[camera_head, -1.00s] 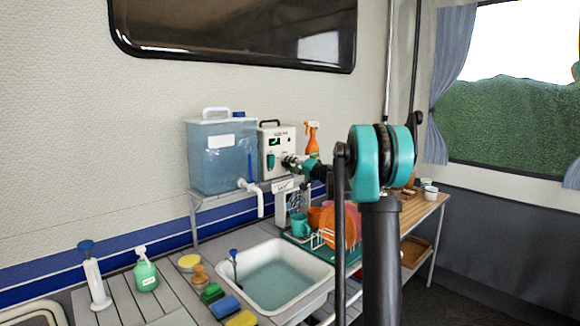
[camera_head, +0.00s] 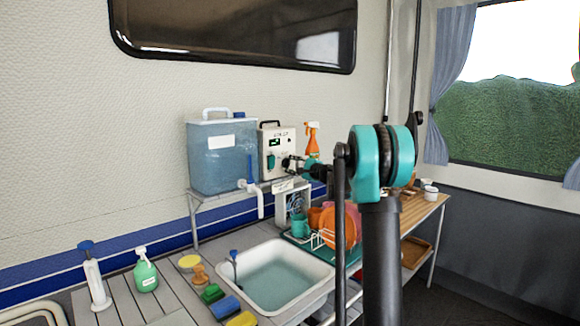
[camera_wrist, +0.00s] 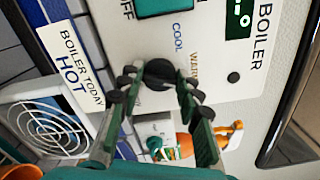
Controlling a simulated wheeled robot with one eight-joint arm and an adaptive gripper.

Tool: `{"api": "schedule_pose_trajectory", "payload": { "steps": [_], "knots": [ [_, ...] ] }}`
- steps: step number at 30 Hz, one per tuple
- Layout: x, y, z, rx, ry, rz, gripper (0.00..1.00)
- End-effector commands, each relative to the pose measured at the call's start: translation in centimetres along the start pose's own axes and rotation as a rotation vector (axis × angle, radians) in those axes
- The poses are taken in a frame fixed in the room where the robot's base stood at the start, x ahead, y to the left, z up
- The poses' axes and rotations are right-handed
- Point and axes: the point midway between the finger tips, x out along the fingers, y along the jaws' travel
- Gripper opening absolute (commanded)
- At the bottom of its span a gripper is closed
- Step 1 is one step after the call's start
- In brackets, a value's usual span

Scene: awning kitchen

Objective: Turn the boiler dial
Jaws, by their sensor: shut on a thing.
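The boiler (camera_head: 272,139) is a white box with a small display and a teal switch, standing on a shelf against the wall. Its round black dial (camera_wrist: 160,72) sits in the wrist view near the printed words COOL and WARM. My gripper (camera_wrist: 157,84) has its fingers on both sides of the dial and is shut on it. In the head view, my gripper (camera_head: 288,163) is at the front of the boiler and hides the dial. The dial's exact setting cannot be read.
A blue water tank (camera_head: 222,160) stands left of the boiler. An orange spray bottle (camera_head: 312,140) stands to its right. Below are a white fan (camera_wrist: 48,124), a dish rack with orange plates (camera_head: 343,232), and a sink (camera_head: 278,277).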

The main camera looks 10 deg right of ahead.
Motion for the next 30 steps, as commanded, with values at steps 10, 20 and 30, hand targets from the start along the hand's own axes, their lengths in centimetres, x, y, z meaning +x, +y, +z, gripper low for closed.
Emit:
{"api": "schedule_pose_trajectory", "payload": {
  "steps": [10,20,30],
  "knots": [
    [-0.07,-0.04,-0.1,0.318,0.002,0.0,0.05],
    [-0.07,-0.07,-0.13,0.547,0.002,0.001,0.05],
    [-0.08,-0.07,-0.14,0.653,0.002,0.001,0.05]
  ]
}}
